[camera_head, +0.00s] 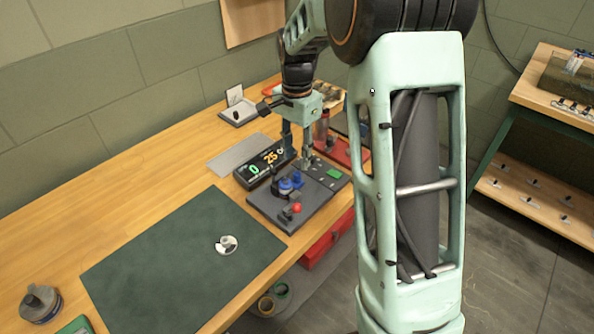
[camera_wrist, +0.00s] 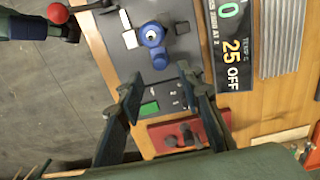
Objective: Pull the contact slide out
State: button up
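A dark fixture base (camera_head: 267,206) lies on the bench and also fills the top of the wrist view (camera_wrist: 98,48). It carries a round blue part (camera_head: 286,185), seen in the wrist view too (camera_wrist: 153,36), and a red ball knob (camera_head: 296,208). A green patch (camera_wrist: 149,108) and small metal pieces (camera_wrist: 178,90) are on its darker end. I cannot tell which part is the contact slide. My gripper (camera_wrist: 160,78) is open, with nothing between its fingers. It points down above the fixture, over the end with the green patch.
A display (camera_head: 262,163) reading 0 and 25 OFF stands close beside my gripper. A red tray (camera_head: 355,153) with tools lies behind the fixture. A green mat (camera_head: 150,265) with a small white piece (camera_head: 227,245) covers the front bench. My arm blocks the right side.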

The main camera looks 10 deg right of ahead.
aim_at(297, 173)
notch_tip(297, 173, down, 6)
jog(key=shift+c, duration=0.5)
grip_shut()
